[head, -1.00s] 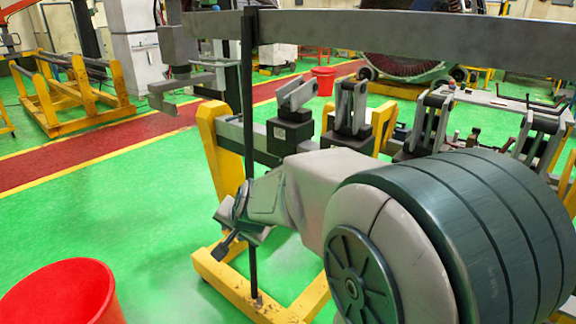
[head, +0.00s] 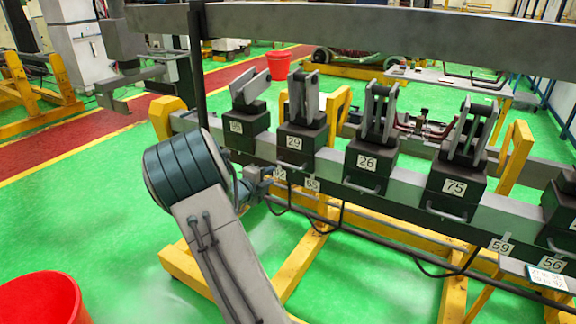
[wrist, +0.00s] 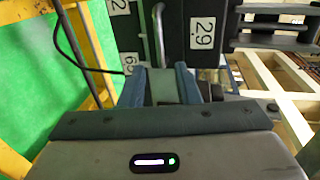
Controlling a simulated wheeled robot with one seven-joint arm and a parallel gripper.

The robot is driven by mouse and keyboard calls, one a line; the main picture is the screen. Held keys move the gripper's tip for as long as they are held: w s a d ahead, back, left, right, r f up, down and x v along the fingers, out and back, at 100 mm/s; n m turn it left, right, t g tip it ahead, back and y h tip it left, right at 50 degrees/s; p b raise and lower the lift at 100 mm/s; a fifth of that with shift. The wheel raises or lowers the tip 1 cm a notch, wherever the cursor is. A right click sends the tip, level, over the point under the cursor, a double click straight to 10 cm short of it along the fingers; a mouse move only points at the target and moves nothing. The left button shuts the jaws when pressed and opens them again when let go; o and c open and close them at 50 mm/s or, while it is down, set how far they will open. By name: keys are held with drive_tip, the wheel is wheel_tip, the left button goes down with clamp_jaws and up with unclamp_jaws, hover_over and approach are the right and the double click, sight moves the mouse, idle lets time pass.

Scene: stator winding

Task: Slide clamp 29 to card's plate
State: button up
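Clamp 29 (head: 302,140) is a dark block with a raised grey jaw on the grey rail (head: 330,172), between the far-left clamp and clamp 26 (head: 368,160). A curved grey handle (wrist: 158,35) shows beside its 29 label in the wrist view. My gripper (head: 262,182) is low in front of clamp 29, partly hidden by my arm. In the wrist view its two blue fingers (wrist: 161,72) are apart, with the handle ahead of the gap and no contact visible.
Plates 65 (head: 312,185), 59 (head: 501,246) and 56 (head: 550,264) mark the rail's front; another ending in 2 (head: 280,174) is partly hidden. Clamp 75 (head: 455,185) stands right of clamp 26. Cables loop below. A red bin (head: 45,300) stands at the lower left.

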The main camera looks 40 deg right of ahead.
sight(287, 166)
drive_tip(key=p+x, duration=0.3)
drive_tip(key=x, duration=0.9)
drive_tip(key=shift+w+d, duration=0.2)
drive_tip(key=shift+d, duration=0.05)
clamp_jaws()
drive_tip(key=shift+f, duration=0.1)
